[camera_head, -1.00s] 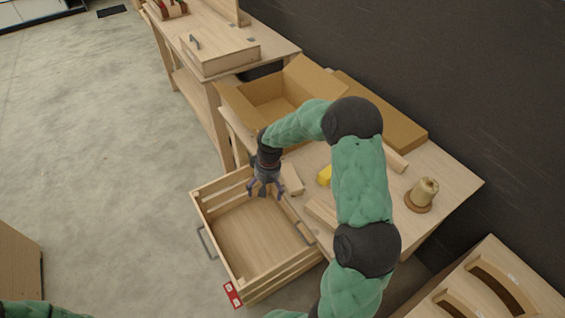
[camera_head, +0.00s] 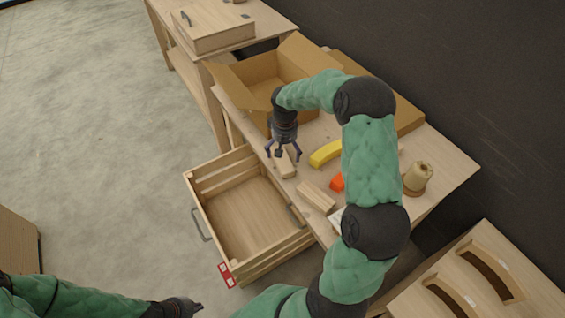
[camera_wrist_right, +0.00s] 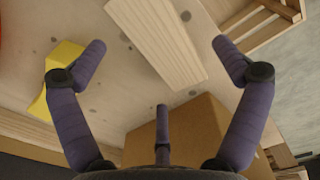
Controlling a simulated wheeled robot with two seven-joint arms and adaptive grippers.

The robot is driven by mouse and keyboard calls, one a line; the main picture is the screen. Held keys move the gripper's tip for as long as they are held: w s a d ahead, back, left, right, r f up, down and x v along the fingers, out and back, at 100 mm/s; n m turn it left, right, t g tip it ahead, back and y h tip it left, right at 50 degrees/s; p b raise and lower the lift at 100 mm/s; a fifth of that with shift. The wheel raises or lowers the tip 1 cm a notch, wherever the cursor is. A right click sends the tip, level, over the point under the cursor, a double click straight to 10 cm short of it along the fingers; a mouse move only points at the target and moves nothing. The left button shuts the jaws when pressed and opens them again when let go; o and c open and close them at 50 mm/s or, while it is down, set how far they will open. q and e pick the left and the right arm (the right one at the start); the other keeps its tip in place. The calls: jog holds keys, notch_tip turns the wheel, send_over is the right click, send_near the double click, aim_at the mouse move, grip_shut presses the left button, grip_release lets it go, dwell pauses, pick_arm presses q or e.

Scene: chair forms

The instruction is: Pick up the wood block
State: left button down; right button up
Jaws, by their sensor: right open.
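A pale wood block (camera_head: 287,168) lies on the workbench near its front edge. It also shows in the right wrist view (camera_wrist_right: 155,40), tilted across the space between the fingers. My right gripper (camera_head: 283,154) is open just above the block's far end, its fingers spread to either side, with nothing held. In the right wrist view my open right gripper (camera_wrist_right: 160,50) has a third finger at the lower middle. A second, longer wood piece (camera_head: 317,196) lies nearer on the bench. My left gripper (camera_head: 190,306) is low at the left, away from the bench; its fingers are too small to read.
A slatted wooden crate (camera_head: 203,217) stands beside the bench front. An open cardboard box (camera_head: 240,94) is behind the right gripper. A yellow curved object (camera_head: 325,153), an orange object (camera_head: 337,182) and a spool (camera_head: 418,176) are on the bench (camera_head: 450,165).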

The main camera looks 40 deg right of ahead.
aim_at(284, 156)
jog(key=f, duration=0.1)
jog(key=f+b, duration=0.1)
jog(key=f, duration=0.2)
jog(key=shift+w+d+f, duration=0.2)
jog(key=shift+w, duration=0.05)
jog(key=c, duration=1.3)
jog(key=shift+r, duration=0.2)
